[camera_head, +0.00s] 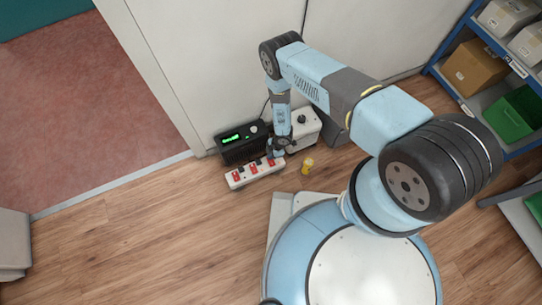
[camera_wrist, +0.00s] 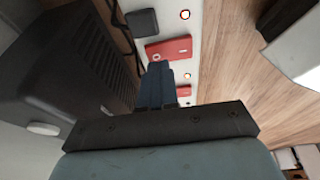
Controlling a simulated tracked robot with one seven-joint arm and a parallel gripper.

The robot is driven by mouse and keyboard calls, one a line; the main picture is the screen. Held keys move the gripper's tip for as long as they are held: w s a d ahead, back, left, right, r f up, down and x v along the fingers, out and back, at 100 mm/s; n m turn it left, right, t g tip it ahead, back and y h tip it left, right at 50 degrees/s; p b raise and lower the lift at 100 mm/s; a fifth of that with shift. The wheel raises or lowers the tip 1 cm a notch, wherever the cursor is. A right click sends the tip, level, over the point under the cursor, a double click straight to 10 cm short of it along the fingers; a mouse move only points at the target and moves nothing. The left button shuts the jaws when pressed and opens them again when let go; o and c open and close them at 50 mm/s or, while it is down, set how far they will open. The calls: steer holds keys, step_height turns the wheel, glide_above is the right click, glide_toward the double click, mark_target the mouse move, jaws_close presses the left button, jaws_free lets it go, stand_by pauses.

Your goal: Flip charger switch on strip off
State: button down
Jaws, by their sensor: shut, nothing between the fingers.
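A white power strip (camera_head: 245,177) with several red switches lies on the floor in front of a black device. The wrist view shows the strip (camera_wrist: 165,29) running away from my gripper. One red rocker switch (camera_wrist: 170,49) lies just beyond my fingertips, and another red switch (camera_wrist: 184,91) is partly hidden beside my fingers. Round lights on the strip glow. A black plug (camera_wrist: 142,22) sits at its far part. No label shows which switch is the charger's. My gripper (camera_head: 274,157) is shut and empty, fingers (camera_wrist: 158,72) pointing down over the strip's right end; contact is unclear.
The black device (camera_head: 238,144) with a green display stands behind the strip. A white box with a black knob (camera_head: 303,131) stands to the right, with a small yellow object (camera_head: 307,166) before it. Shelves (camera_head: 466,103) stand at right. The wooden floor (camera_head: 150,235) at left is clear.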

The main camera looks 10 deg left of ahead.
steer(key=shift+f, duration=0.4)
steer(key=shift+w+a+f, duration=0.1)
steer(key=shift+w+f, duration=0.05)
steer(key=shift+f, duration=0.2)
stand_by(0.3)
steer(key=shift+s+d+r, duration=0.25)
steer(key=shift+s+d, duration=0.2)
steer(key=shift+s, duration=0.2)
steer(key=shift+r, duration=0.1)
steer(key=w+a+v, duration=0.2)
steer(key=v, duration=1.1)
steer(key=shift+a+r, duration=0.2)
steer(key=shift+r, duration=0.15)
